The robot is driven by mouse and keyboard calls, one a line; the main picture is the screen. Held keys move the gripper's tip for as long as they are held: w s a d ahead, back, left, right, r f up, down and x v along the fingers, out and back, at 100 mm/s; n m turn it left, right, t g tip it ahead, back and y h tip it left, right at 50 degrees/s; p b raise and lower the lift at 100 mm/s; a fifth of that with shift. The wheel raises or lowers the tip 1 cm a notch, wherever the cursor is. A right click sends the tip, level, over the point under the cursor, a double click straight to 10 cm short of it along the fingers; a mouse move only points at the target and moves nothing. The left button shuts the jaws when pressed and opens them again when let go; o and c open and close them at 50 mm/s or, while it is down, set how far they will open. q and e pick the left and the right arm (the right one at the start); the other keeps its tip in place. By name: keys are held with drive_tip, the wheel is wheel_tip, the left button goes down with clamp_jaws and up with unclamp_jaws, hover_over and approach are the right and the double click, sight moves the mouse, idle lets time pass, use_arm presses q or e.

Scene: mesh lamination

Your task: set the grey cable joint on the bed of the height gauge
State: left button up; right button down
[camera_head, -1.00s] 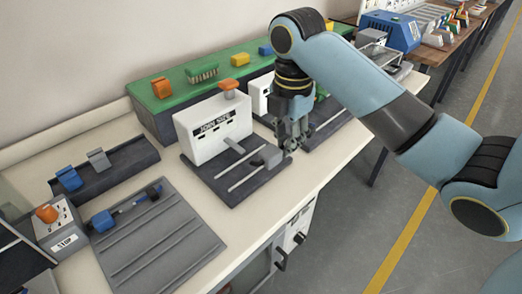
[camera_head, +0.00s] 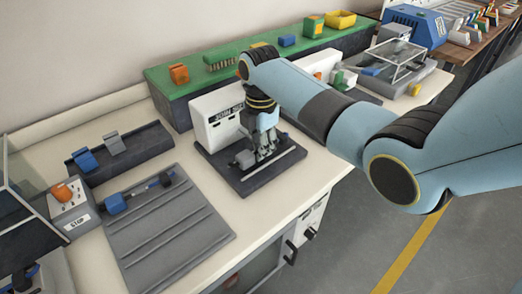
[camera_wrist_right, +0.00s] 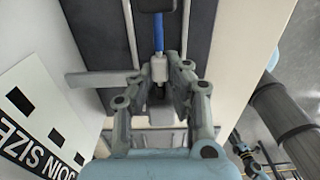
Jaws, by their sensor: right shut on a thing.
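The height gauge is a white box marked JOIN SIZE (camera_head: 217,119) with a dark, railed bed (camera_head: 262,178) in front of it. My right gripper (camera_head: 266,156) is low over this bed. In the right wrist view it is shut on the grey cable joint (camera_wrist_right: 158,69), a pale grey piece on a blue cable (camera_wrist_right: 158,33). A dark grey block (camera_head: 244,158) at the cable's end shows left of the fingers. I cannot tell whether the joint touches the bed. What looks like my left gripper (camera_wrist_right: 246,152) is small at the wrist view's lower right; its jaws are unclear.
A grey grooved tray (camera_head: 170,235) with a blue and black cable piece lies left of the gauge. A dark rack (camera_head: 120,150) and a STOP button box (camera_head: 72,205) stand beyond it. A green-topped shelf (camera_head: 205,75) runs behind the gauge.

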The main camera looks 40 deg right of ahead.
drive_tip(key=shift+f, duration=0.6)
drive_tip(key=c, duration=1.7)
unclamp_jaws()
drive_tip(key=shift+f, duration=0.1)
wheel_tip(320, 180, up, 12)
drive_tip(key=shift+r+p, duration=0.15)
drive_tip(key=shift+p, duration=0.15)
